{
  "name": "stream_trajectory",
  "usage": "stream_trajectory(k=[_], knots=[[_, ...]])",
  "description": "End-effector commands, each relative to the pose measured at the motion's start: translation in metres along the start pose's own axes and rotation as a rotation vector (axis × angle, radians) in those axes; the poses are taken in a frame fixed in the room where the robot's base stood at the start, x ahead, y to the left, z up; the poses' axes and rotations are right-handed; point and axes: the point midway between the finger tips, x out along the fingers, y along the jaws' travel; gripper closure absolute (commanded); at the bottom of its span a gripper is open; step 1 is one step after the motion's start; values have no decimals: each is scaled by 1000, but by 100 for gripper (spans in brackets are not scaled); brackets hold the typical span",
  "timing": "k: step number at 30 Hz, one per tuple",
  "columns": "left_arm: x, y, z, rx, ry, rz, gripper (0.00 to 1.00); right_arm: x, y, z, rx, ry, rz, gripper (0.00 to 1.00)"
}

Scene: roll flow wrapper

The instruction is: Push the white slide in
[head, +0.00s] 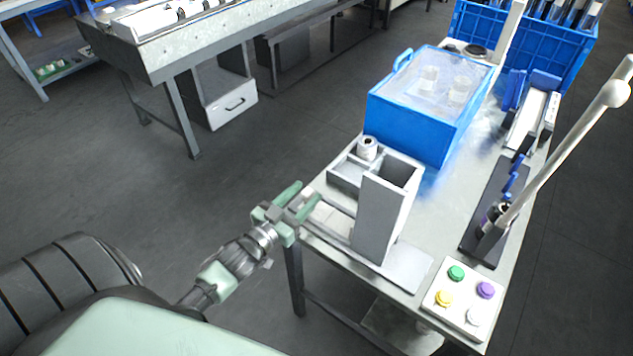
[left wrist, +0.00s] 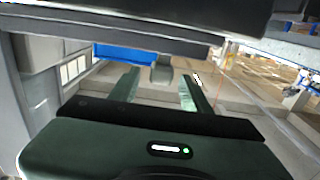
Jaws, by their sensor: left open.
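The white slide (head: 331,218) shows as a pale block low at the left side of the tall grey rectangular tower (head: 377,222) of the wrapper, on the table's left edge. My left gripper (head: 309,193) is at that edge, just left of the slide, with its two green fingers spread apart. In the left wrist view the left gripper (left wrist: 160,82) also shows open, with a small grey block seen between and beyond its fingers. I cannot tell whether the fingers touch the slide. My right gripper is not in view.
A grey tray (head: 344,180) with a white roll (head: 367,147) sits behind the tower. A blue bin (head: 408,122) stands farther back. A panel with several coloured buttons (head: 439,305) is at the front right. A dark stand (head: 481,243) is at right. Open floor lies left.

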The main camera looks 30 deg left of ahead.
Motion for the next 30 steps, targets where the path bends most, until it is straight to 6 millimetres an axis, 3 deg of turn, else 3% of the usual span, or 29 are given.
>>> stream_trajectory(k=[3, 9, 19, 20, 24, 30], knots=[[21, 0, -1, 1, 2, 1, 53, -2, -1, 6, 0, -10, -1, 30], [42, 0, 0, 0, 0, 0, 53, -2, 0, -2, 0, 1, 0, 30], [47, 0, 1, 0, -1, 0, 53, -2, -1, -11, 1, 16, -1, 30], [47, 0, 1, 0, -1, 0, 58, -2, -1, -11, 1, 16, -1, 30], [47, 0, 1, 0, -1, 0, 97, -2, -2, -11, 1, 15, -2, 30], [47, 0, 0, 0, -1, 0, 100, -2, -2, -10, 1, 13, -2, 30]])
